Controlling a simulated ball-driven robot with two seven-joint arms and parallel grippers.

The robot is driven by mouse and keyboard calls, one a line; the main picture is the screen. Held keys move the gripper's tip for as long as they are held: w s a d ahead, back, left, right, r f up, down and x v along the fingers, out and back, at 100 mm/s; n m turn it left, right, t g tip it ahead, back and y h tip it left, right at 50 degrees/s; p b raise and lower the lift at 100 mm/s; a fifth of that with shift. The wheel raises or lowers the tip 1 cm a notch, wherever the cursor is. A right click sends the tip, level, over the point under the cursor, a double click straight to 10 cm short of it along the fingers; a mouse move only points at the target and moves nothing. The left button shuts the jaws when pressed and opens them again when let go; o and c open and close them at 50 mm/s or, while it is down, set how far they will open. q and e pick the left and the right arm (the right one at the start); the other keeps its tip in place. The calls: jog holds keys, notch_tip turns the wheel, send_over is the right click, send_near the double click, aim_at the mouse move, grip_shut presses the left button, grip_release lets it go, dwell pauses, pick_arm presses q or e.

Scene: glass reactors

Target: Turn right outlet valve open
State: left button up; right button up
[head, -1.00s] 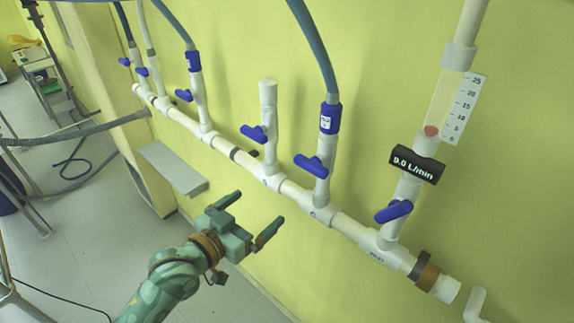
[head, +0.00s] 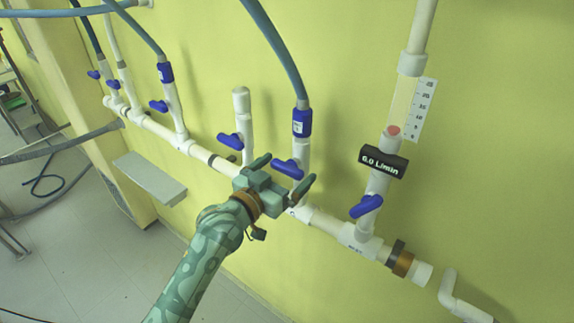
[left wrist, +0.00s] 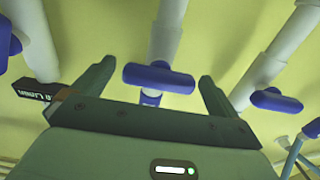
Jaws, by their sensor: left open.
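The blue valve handle (head: 288,168) on the hose-fed branch right of the capped stub lies crosswise to its white pipe. My left gripper (head: 284,173) is open in front of it, one finger on each side. In the left wrist view the same handle (left wrist: 158,78) shows between and beyond the open fingers (left wrist: 155,88), with visible gaps on both sides. I see no contact. The gripper body hides part of the white manifold pipe (head: 325,222) behind it. My right gripper is not in view.
The capped stub's blue handle (head: 230,141) is close on the left. The flow-meter branch's blue handle (head: 366,206) is on the right, below a black display (head: 383,161). A grey wall ledge (head: 150,180) is lower left. The yellow wall is close behind.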

pick_arm(q)
jog(key=shift+w+d, duration=0.35)
jog(key=shift+w, duration=0.15)
jog(key=shift+s, duration=0.1)
jog(key=c, duration=1)
